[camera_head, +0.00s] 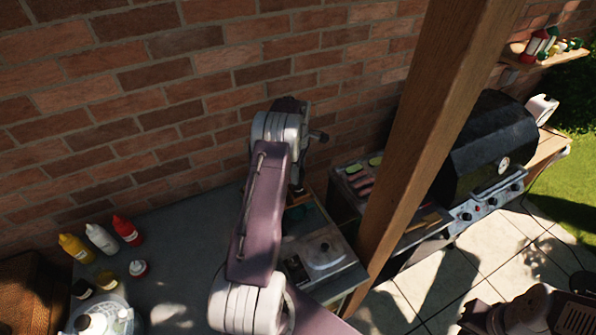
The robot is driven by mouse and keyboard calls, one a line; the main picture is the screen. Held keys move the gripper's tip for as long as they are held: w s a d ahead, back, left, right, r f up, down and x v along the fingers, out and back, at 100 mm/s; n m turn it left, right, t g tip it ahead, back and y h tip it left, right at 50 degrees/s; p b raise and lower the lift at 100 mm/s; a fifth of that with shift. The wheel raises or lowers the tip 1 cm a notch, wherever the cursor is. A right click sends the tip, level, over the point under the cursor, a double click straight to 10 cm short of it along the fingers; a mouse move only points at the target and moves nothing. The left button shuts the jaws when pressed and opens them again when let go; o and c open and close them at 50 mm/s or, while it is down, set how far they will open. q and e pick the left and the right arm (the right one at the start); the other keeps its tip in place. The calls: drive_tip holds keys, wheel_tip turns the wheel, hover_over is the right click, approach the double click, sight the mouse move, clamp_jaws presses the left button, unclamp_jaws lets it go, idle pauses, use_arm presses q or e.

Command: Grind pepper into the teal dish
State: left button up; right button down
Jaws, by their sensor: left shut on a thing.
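My left arm reaches up through the middle of the view and bends down at its wrist near the brick wall. My left gripper (298,187) is mostly hidden behind the forearm and wrist. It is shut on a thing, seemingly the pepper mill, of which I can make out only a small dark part. A dark teal patch (301,215), likely the teal dish, shows just below the gripper on the counter, partly covered by my forearm. I cannot see any pepper.
A wooden post (420,130) stands right of my arm, before a black grill (487,150). Yellow (76,248), white (102,239) and red (127,230) bottles stand on the grey counter (185,245) at left, with small jars nearby. The counter's middle is mostly clear.

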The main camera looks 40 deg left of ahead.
use_arm(q)
drive_tip(key=shift+w+m, duration=0.1)
drive_tip(key=shift+m, duration=0.9)
drive_tip(key=m, duration=0.2)
drive_tip(key=shift+m, duration=0.3)
drive_tip(key=m, duration=0.4)
drive_tip(key=shift+m+b, duration=0.3)
drive_tip(key=shift+b, duration=0.1)
drive_tip(key=m, duration=0.4)
drive_tip(key=shift+m, duration=0.3)
drive_tip(key=m, duration=0.4)
drive_tip(key=shift+m, duration=0.3)
drive_tip(key=o, duration=1.4)
drive_tip(key=shift+c, duration=0.2)
